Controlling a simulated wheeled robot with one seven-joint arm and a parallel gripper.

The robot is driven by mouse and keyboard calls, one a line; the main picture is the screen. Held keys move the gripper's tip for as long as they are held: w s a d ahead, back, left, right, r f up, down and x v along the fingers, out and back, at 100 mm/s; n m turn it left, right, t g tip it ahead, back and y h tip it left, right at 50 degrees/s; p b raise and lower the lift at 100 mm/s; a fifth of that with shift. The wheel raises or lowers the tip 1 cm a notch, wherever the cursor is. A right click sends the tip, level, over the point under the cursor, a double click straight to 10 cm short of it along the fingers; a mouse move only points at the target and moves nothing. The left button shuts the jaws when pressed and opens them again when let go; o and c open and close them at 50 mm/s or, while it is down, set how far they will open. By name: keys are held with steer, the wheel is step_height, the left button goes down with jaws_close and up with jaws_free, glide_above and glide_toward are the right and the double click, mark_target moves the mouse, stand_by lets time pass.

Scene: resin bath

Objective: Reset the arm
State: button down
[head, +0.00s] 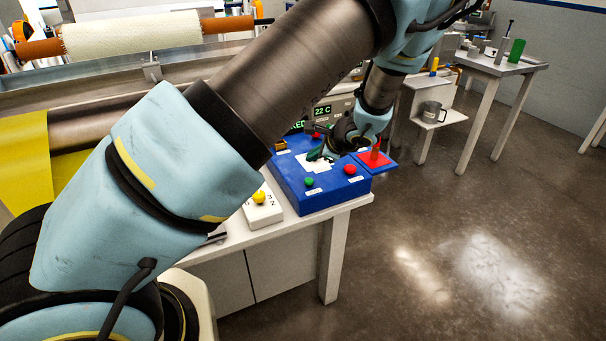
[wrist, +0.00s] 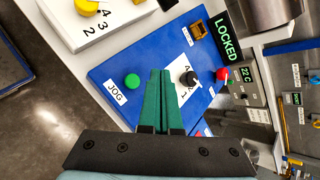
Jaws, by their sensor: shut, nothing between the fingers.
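My gripper (head: 318,154) is over the blue control box (head: 290,196) in the head view, at the end of my arm, which crosses the picture from lower left to upper right and bends down. In the wrist view its green fingers (wrist: 158,75) are together, with nothing between them. They point across the blue box (wrist: 120,48), between the green JOG button (wrist: 132,81) and a black knob (wrist: 190,78) on a white plate. I cannot tell whether the fingertips touch the box.
A white box with a yellow knob (head: 259,197) sits left of the blue box. A red button (head: 350,170) is on the blue box's right side. A display reads LOCKED (wrist: 228,37). A roller (head: 130,35) lies behind. Open floor (head: 450,250) is at right.

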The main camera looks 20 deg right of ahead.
steer(key=s+a+r+n+g, duration=0.1)
steer(key=a+r+n+g, duration=0.3)
steer(key=a, duration=0.6)
steer(key=a+n+g, duration=0.1)
steer(key=a+n, duration=0.5)
steer(key=a, duration=0.4)
steer(key=s+a+r+n+g+h, duration=0.1)
steer(key=s+a+r+n, duration=0.3)
steer(key=s+a+n, duration=0.2)
steer(key=s+a+r+n+g+h, duration=0.1)
steer(key=s+a+r+n, duration=0.3)
steer(key=a, duration=0.4)
steer(key=s+n, duration=0.1)
steer(key=n, duration=0.1)
steer(key=shift+s+a+n+h, duration=0.3)
steer(key=shift+s+h, duration=0.05)
steer(key=shift+h, duration=0.05)
